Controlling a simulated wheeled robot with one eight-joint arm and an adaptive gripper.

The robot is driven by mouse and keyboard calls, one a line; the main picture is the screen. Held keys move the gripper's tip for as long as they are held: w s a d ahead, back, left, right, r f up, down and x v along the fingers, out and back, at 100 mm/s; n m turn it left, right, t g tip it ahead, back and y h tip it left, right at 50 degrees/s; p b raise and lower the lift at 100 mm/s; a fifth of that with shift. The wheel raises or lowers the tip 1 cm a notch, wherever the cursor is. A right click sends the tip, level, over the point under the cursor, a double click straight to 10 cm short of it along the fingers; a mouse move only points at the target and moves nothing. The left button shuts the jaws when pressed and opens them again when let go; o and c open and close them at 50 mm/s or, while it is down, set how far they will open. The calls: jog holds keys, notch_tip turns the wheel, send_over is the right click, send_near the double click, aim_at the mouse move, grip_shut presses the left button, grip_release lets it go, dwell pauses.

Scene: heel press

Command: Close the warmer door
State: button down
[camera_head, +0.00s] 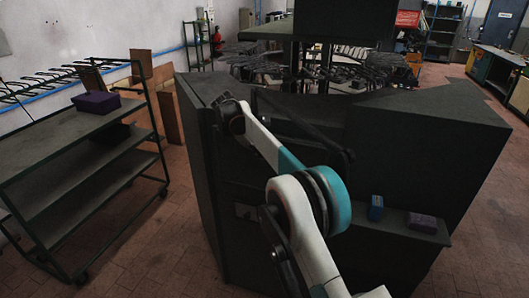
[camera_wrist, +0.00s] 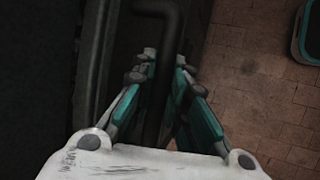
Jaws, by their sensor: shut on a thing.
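The warmer appears to be the dark cabinet (camera_head: 255,225) in the middle of the head view. A tall dark panel (camera_head: 198,150) at its left side looks like the door; my arm partly covers this area, and I cannot tell how far it stands open. In the wrist view a dark bent bar handle (camera_wrist: 169,32) runs down beside a dark upright surface (camera_wrist: 98,60). My gripper (camera_wrist: 165,64) is shut on this handle, one teal finger on each side.
A shelf rack (camera_head: 60,140) with a purple box (camera_head: 96,102) stands at the left, with floor between it and the panel. A ledge at the right holds a blue box (camera_head: 376,208) and a purple box (camera_head: 422,222).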

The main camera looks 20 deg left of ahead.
jog(key=shift+w+r, duration=0.15)
jog(key=shift+r, duration=0.05)
jog(key=c, duration=1.8)
grip_release()
jog(key=shift+c, duration=0.2)
jog(key=shift+w+f, duration=0.1)
jog(key=v, duration=0.7)
jog(key=shift+r, duration=0.2)
